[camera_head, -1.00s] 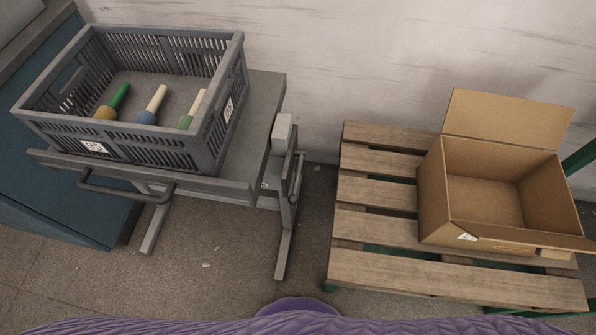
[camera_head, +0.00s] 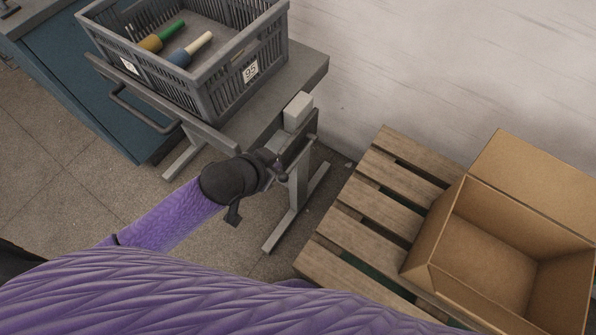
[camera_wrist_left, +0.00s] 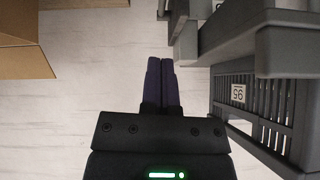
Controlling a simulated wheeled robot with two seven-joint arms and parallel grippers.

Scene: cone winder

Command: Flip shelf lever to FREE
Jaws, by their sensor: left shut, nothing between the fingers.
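A grey shelf (camera_head: 313,73) carries a grey crate. At its right end are a pale block (camera_head: 298,111) and a dark bracket-like part (camera_head: 299,137), where the lever appears to be. The lever itself is hard to pick out, and no FREE mark is readable. My left gripper (camera_head: 277,165) is at this right end, close to the dark part; I cannot tell whether it touches. In the left wrist view its two fingers (camera_wrist_left: 159,84) are together and empty, with grey shelf parts (camera_wrist_left: 185,45) just right of the tips. My right gripper is not in view.
The crate (camera_head: 222,93) holds bobbins with green and cream tips. A grey handle bar (camera_head: 140,112) runs along the shelf's front. A wooden pallet (camera_head: 357,228) with an open cardboard box (camera_head: 432,235) stands to the right. A blue cabinet (camera_head: 92,113) stands left.

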